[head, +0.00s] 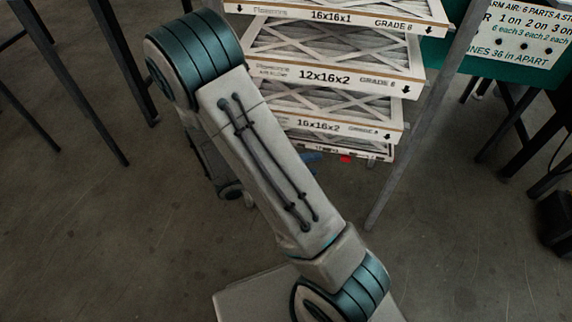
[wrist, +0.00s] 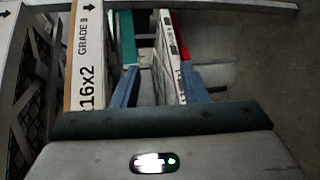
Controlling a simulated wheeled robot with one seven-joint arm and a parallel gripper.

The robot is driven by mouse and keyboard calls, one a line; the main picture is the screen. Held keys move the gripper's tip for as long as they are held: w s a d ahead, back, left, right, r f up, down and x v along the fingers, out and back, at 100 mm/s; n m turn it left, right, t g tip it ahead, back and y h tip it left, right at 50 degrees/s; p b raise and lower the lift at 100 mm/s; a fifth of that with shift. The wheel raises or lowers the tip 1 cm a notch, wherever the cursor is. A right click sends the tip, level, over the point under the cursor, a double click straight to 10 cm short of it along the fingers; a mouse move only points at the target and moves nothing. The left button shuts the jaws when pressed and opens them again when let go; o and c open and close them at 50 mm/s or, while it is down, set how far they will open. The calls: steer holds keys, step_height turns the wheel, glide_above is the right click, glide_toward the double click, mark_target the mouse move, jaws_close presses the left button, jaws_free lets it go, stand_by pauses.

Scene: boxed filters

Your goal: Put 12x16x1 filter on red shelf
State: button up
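In the wrist view my gripper (wrist: 160,88) has its two blue-grey fingers apart. The white edge of a thin boxed filter (wrist: 168,55) shows between them, nearer the right finger, with a gap on the left. Its label is too small to read. A red strip (wrist: 178,40) runs along its right side. In the head view a low thin filter (head: 378,152) lies at the bottom of the rack, its label not clear, with a small red patch (head: 346,158) under it. My gripper is hidden or unclear there. No label reading 12x16x1 is legible.
Above it are filters marked 16x16x2 (head: 330,125), 12x16x2 (head: 335,76) and 16x16x1 (head: 335,17). In the wrist view a box marked 16x2 (wrist: 85,60) stands close left of my gripper. A slanted metal post (head: 420,125) is at the rack's right. Open floor (head: 460,230) lies right.

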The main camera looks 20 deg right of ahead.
steer(key=s+a+r+m+g+y, duration=0.2)
steer(key=s+r+g+y, duration=0.25)
steer(key=s+y, duration=0.3)
steer(key=a+r+t+y, duration=0.5)
steer(key=a+r+y, duration=0.2)
steer(key=r+y, duration=0.1)
steer(key=shift+a+r+n, duration=0.2)
steer(key=shift+r+n, duration=0.1)
steer(key=shift+n, duration=0.1)
steer(key=shift+d+t, duration=0.1)
steer(key=shift+t, duration=0.15)
